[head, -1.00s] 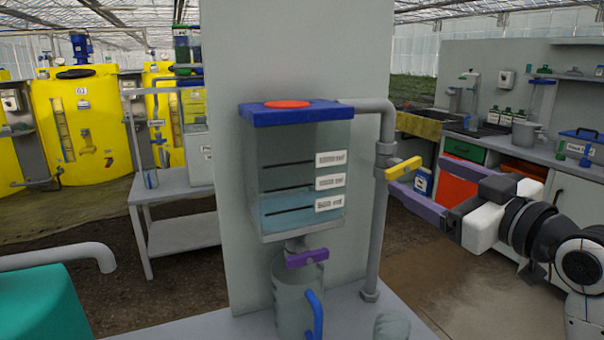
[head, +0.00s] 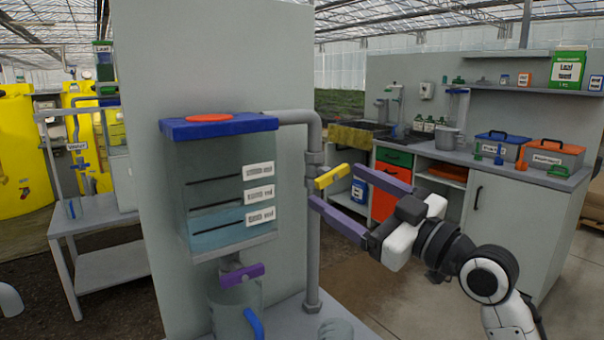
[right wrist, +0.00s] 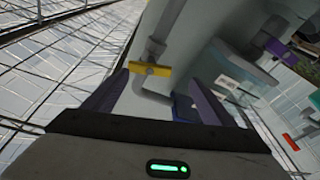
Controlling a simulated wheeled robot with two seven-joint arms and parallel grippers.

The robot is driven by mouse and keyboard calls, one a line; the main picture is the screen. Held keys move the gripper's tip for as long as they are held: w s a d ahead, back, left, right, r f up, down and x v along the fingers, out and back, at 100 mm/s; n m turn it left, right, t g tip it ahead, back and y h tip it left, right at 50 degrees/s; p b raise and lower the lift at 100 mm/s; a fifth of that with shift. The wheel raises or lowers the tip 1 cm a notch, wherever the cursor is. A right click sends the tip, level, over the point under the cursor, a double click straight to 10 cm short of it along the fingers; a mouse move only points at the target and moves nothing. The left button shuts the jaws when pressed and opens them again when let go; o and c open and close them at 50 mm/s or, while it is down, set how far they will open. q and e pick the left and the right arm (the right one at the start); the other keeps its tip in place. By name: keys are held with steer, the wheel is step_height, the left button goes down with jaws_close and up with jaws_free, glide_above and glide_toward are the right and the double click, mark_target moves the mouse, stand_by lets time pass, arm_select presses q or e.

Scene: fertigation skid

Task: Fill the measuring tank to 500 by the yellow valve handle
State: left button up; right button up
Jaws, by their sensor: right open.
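The clear measuring tank (head: 215,170) has a blue lid (head: 220,126), three black lines and blurred white labels. Bluish water (head: 225,228) stands in its bottom, near the lowest line. The yellow valve handle (head: 334,176) sits on the grey pipe right of the tank, pointing out crosswise to the pipe. My right gripper (head: 334,186) is open and empty, its purple fingers on either side of the handle. In the right wrist view the handle (right wrist: 150,69) appears between and just beyond the fingertips, with no clear contact. My left gripper is not in view.
A purple handle (head: 242,274) is under the tank, above a clear jug (head: 232,305) with a blue grip. A grey panel (head: 150,90) stands behind the tank. A counter (head: 500,167) with toolboxes is at the back right.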

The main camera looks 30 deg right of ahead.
mark_target(322, 167)
steer(key=shift+d+f+t, duration=0.15)
steer(key=shift+f+t, duration=0.15)
steer(key=shift+f, duration=0.2)
steer(key=shift+s+d+f+t+b, duration=0.1)
steer(key=shift+d+f+t+b, duration=0.15)
steer(key=shift+d+t+b, duration=0.25)
steer(key=shift+d, duration=0.3)
steer(key=shift+r+m+t, duration=0.15)
steer(key=shift+m+t, duration=0.15)
steer(key=p+x, duration=0.3)
steer(key=x, duration=0.6)
steer(key=shift+d, duration=0.1)
steer(key=shift+w+r, duration=0.1)
steer(key=shift+w, duration=0.45)
